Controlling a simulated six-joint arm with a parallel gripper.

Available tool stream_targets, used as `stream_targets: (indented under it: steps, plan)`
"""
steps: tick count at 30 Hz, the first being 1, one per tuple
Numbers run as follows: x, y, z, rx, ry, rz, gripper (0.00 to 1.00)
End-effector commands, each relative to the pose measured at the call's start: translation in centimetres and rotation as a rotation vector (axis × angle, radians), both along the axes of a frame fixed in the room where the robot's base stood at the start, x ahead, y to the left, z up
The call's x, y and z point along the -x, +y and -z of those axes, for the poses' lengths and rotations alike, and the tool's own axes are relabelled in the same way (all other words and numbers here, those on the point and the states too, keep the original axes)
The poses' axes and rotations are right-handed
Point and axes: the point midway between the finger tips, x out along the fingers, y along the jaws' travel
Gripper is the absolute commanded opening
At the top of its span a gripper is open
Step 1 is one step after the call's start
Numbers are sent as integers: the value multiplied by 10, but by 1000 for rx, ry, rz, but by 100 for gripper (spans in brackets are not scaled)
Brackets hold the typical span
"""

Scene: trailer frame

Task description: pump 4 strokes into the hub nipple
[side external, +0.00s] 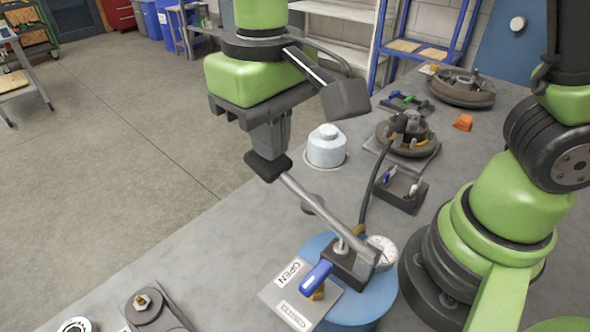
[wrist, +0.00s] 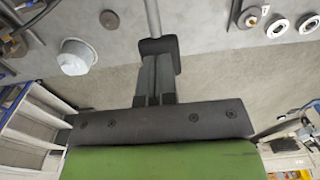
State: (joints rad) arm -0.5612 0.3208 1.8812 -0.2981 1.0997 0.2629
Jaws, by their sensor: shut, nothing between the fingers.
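A grease pump with a blue round body (side external: 372,302) stands at the front of the bench. Its long grey lever (side external: 318,208) slants up left to a black grip (side external: 268,166). My gripper (side external: 272,147) is shut with nothing between its fingers, its tips at the black grip; exact contact is unclear. The wrist view shows my gripper (wrist: 157,72) at the grip (wrist: 158,46). A black hose (side external: 371,185) runs from the pump to the hub (side external: 409,139); the nipple itself is too small to make out. A round gauge (side external: 382,251) sits on the pump.
A blue valve handle (side external: 316,277) lies over a plate with an OPEN label (side external: 289,272).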

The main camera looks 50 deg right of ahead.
Motion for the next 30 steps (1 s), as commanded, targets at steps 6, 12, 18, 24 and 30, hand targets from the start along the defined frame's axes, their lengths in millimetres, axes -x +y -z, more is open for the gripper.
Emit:
stream_targets:
  steps: [6, 12, 18, 24, 30]
  plan:
    - [-4, 0, 12, 2, 3, 0, 0]
    - [-6, 0, 21, 1, 3, 1, 0]
    - [-7, 0, 22, 0, 1, 1, 0]
    - [-7, 0, 23, 1, 2, 1, 0]
    - [-8, 0, 33, 3, 4, 1, 0]
